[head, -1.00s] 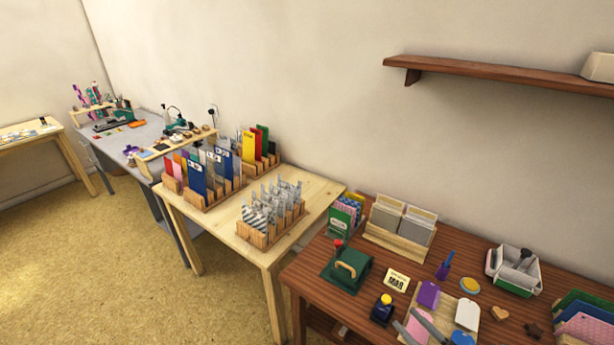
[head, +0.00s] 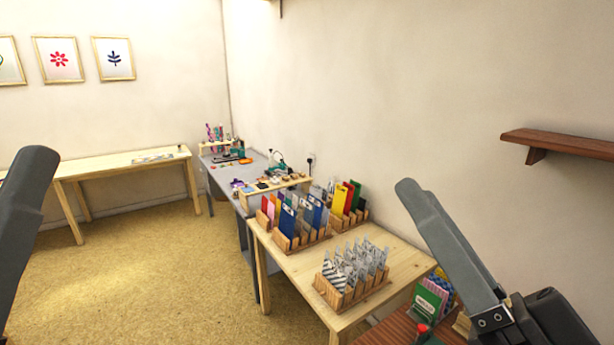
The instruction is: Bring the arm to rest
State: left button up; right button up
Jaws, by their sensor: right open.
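My right gripper (head: 455,245) is at the lower right of the head view, close to the camera. A long grey finger points up and left from a dark body. The jaws are open, and I see nothing held in them. It shows in front of the wall and the right end of the wooden table. A grey part of my own body stands at the left edge, cut off by the frame.
The pale table (head: 400,268) carries a clip rack (head: 352,290) and colourful card racks (head: 300,240). A red-brown desk (head: 385,328) shows below, with a green box (head: 430,300). A shelf (head: 560,143) is on the right wall. Open floor (head: 150,275) lies at left.

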jog(key=s+d+r+n+t+h, duration=0.1)
jog(key=s+d+r+t+h, duration=0.4)
jog(key=s+d+h, duration=0.25)
notch_tip(320, 180, up, 38)
jog(key=w+r+n+p, duration=0.1)
jog(key=n+p, duration=0.1)
jog(key=p, duration=3.6)
notch_tip(320, 180, down, 48)
jog(key=b, duration=4.7)
jog(key=shift+f+h+b, duration=0.25)
jog(key=shift+h+b, duration=0.1)
jog(key=shift+h, duration=0.1)
jog(key=shift+a, duration=0.1)
